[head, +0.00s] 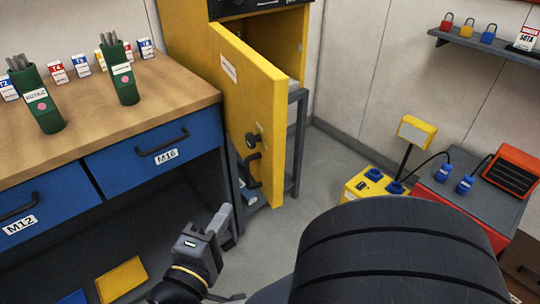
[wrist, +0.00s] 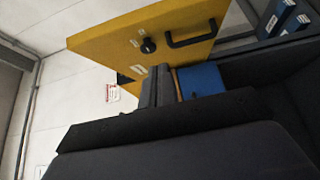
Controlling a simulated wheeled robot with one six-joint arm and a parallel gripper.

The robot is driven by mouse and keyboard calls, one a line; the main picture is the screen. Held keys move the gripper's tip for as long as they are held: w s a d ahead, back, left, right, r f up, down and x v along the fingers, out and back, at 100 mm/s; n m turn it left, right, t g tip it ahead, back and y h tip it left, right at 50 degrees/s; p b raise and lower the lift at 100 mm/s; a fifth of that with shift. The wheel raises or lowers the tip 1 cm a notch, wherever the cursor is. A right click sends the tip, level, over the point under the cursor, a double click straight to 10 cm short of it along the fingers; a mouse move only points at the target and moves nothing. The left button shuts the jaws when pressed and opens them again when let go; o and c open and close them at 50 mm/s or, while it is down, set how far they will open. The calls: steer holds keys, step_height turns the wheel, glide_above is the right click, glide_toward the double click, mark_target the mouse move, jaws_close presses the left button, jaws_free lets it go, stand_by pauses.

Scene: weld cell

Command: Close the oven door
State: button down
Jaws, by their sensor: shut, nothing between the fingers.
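The yellow oven door (head: 246,110) stands ajar in the head view, swung out from the yellow oven cabinet (head: 192,28). It has a black knob and a black handle (head: 253,170) on its outer face near the free edge. In the wrist view the door (wrist: 120,38) fills the upper middle, with its knob and handle (wrist: 192,38) visible. My gripper (head: 222,216) is shut and empty, in front of the door and below its handle, apart from it in the head view. In the wrist view its fingers (wrist: 165,86) point toward the door; whether they touch it cannot be told.
A workbench (head: 125,115) with blue drawers and green rod holders stands left of the door. A grey stand is under the oven. A yellow power box (head: 368,187) and a red-sided unit (head: 465,200) stand at the right. Grey floor (head: 325,165) is free between.

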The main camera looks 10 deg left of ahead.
glide_toward(270, 163)
steer(key=w+a, duration=0.3)
steer(key=w+d, duration=0.2)
steer(key=d, duration=0.1)
steer(key=shift+w, duration=0.2)
steer(key=shift+w+d, duration=0.3)
steer(key=shift+d, duration=0.05)
steer(key=shift+f, duration=0.1)
